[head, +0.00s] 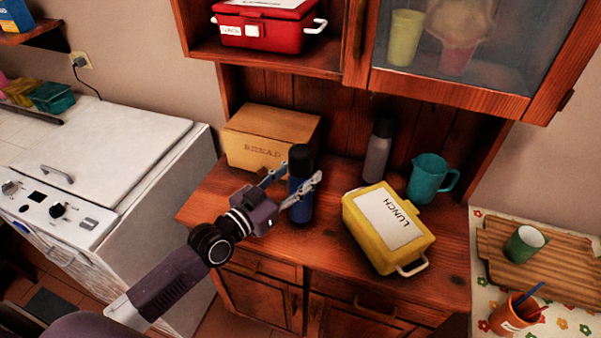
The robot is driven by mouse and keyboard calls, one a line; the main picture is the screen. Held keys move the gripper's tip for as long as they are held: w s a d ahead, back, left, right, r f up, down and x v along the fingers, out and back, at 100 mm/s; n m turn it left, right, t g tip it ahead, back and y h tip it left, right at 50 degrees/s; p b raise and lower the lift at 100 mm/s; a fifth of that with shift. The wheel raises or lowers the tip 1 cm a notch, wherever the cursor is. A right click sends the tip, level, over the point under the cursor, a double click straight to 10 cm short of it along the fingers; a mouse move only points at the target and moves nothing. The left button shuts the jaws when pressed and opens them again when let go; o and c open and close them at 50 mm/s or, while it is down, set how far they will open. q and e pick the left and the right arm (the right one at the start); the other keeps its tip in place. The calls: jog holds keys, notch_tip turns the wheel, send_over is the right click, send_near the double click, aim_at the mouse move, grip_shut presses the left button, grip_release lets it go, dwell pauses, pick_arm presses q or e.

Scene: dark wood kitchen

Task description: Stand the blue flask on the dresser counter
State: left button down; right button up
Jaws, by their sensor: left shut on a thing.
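The blue flask (301,208) has a black cap and is upright at the left part of the dresser counter (235,197). My left gripper (296,181) comes in from the lower left and is shut on the flask, with one finger on each side of its upper body. The flask's base appears at or just above the counter; I cannot tell whether it touches. My right gripper is not in view.
A bread box (266,139) stands behind the flask. A yellow lunch box (389,229) lies to its right. A grey flask (377,153) and a teal jug (430,179) stand farther back. Some counter is clear between the flask and the yellow box.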

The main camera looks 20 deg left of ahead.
pick_arm(q)
jog(key=shift+f, duration=0.1)
jog(key=c, duration=1.1)
grip_release()
jog(key=shift+s+a, duration=0.1)
jog(key=shift+s, duration=0.15)
jog(key=b+v, duration=0.2)
jog(key=v, duration=0.9)
jog(key=shift+s, duration=0.25)
